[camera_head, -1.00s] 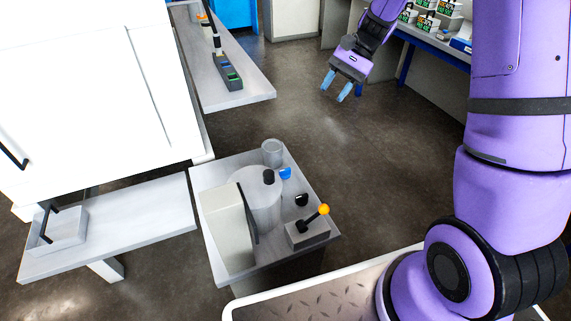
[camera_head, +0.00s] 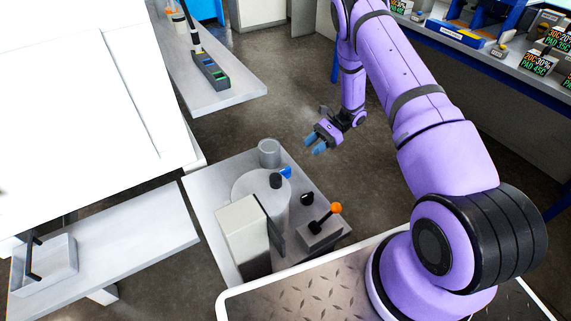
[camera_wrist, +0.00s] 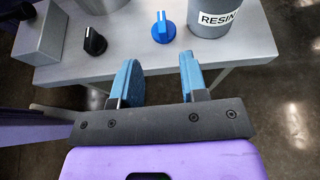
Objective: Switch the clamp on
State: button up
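No part is labelled as the clamp. On the small grey bench (camera_head: 205,210) are a blue knob (camera_head: 286,172), a black knob (camera_head: 306,198) and a grey box (camera_head: 318,236) with a black lever ending in an orange ball (camera_head: 336,208). In the wrist view the blue knob (camera_wrist: 163,28) is ahead between my fingers, the black knob (camera_wrist: 94,41) is to the left, and part of the grey box (camera_wrist: 40,38) is at far left. My gripper (camera_head: 315,144) is open and empty, beyond the bench's right edge; its blue fingers (camera_wrist: 158,80) are apart and touch no knob.
A grey lidded drum (camera_head: 250,187) and a pale upright block (camera_head: 240,228) with a dark plate stand on the bench. A container labelled RESIN (camera_wrist: 215,20) is near the blue knob. A white cabinet (camera_head: 90,100) stands left. Open floor (camera_head: 290,90) lies behind the bench.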

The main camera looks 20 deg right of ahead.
aim_at(285, 169)
jog(key=x, duration=1.1)
jog(key=shift+d+f, duration=0.1)
jog(key=shift+f, duration=0.35)
grip_shut()
